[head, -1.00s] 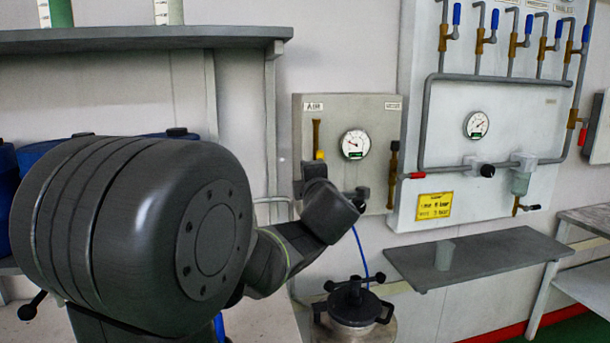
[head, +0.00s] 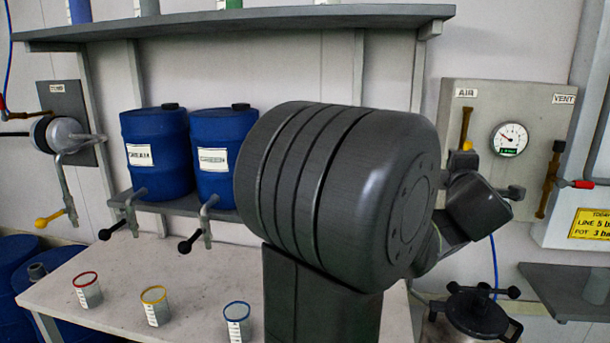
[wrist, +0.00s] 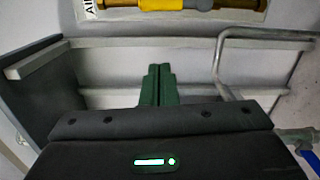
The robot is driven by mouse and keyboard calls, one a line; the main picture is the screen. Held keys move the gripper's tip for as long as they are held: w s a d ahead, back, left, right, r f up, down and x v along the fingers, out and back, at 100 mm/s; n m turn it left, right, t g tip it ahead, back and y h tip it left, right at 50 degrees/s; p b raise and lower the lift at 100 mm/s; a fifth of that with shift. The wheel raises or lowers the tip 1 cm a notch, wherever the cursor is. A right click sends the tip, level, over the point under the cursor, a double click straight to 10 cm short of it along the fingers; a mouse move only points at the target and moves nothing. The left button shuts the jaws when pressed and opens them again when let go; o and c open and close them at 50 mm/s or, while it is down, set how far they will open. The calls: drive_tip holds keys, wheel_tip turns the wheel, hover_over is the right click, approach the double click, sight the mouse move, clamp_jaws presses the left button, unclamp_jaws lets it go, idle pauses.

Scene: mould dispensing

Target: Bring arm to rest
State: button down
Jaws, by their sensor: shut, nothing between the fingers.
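My gripper shows in the wrist view (wrist: 158,85), where its two green fingers lie together with nothing between them. It points toward a wall frame with a grey bent pipe beside it. In the head view my dark arm fills the middle, and its bulky joint hides the gripper's fingers. The arm is in front of the AIR and VENT panel (head: 480,100) and the right end of the white table (head: 190,275).
Three cups, with red (head: 87,290), yellow (head: 155,305) and blue (head: 237,322) rims, stand on the table. Two blue drums (head: 155,155) with taps stand behind. A lidded pot (head: 475,315) stands at the lower right, near a grey shelf (head: 570,290).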

drive_tip(key=w+d+f+n+b, duration=0.1)
drive_tip(key=w+f+n, duration=0.5)
drive_tip(key=n, duration=0.6)
drive_tip(key=shift+b+x, duration=0.35)
drive_tip(key=shift+x, duration=0.95)
drive_tip(key=shift+d+t, duration=0.1)
drive_tip(key=shift+t, duration=0.2)
drive_tip(key=shift+r, duration=0.1)
